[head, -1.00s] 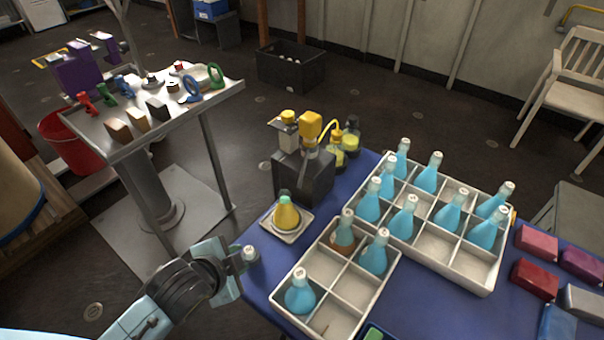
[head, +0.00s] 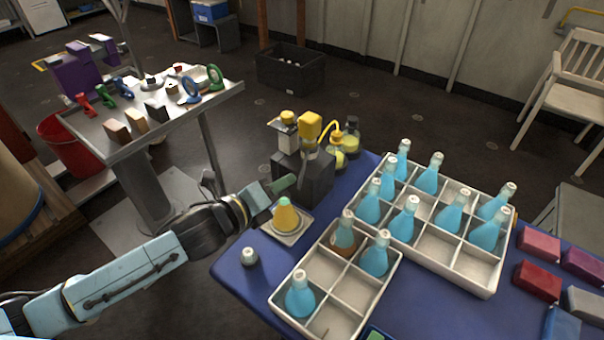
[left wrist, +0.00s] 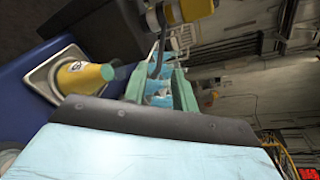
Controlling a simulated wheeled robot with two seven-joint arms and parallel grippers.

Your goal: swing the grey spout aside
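A dark box-shaped dispenser (head: 318,180) stands at the back left of the blue table, with a yellow block (head: 310,125) over a grey neck. The left wrist view shows the yellow top (left wrist: 196,9) and a thin dark-grey curved piece (left wrist: 158,48), which looks like the spout, beyond the fingers. A yellow conical flask (head: 286,216) with a green top stands on a pale square plate (head: 290,240) in front; it also shows in the left wrist view (left wrist: 84,77). My left gripper (head: 286,185) is beside the dispenser's near side, above the flask. Its green fingers (left wrist: 158,88) are apart. My right gripper is out of view.
Pale divided crates (head: 335,312) with several blue flasks and a brown one stand to the right. A small white-capped item (head: 249,257) sits at the table's left edge. A yellow-tubed bottle (head: 351,139) stands behind the dispenser. A metal side table (head: 180,110) is at left.

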